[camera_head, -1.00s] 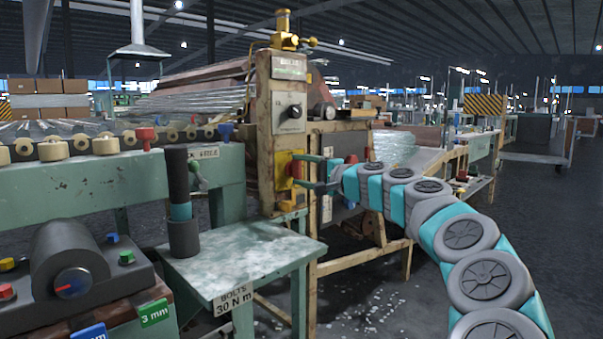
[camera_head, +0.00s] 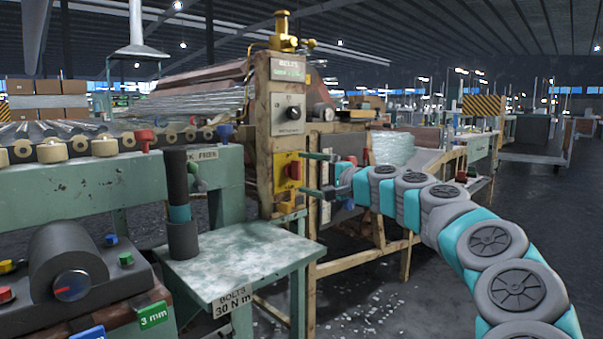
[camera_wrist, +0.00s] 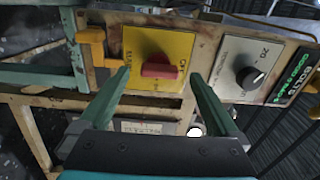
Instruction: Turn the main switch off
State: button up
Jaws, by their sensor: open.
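The main switch is a red handle (camera_head: 293,171) on a yellow plate (camera_head: 282,178), low on the beige control post. In the wrist view the red handle (camera_wrist: 160,70) lies along the length of the post, so it looks upright in the head view. My gripper (camera_head: 309,173) is open and stands just right of the switch in the head view, with its fingers pointing at it. In the wrist view the fingers (camera_wrist: 160,76) flank the handle with a gap on each side. Nothing is held between them. The small lettering on the plate is not clearly readable.
Above the switch sit a black rotary knob (camera_head: 294,113) and a lit green display (camera_head: 288,72). A yellow block (camera_head: 291,203) is just below it. A green side table (camera_head: 235,255) stands in front, with a dark cylinder (camera_head: 181,210) on it. Open floor lies to the right.

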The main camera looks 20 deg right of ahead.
jog(key=v, duration=0.5)
jog(key=shift+d, duration=0.1)
dwell(0.4)
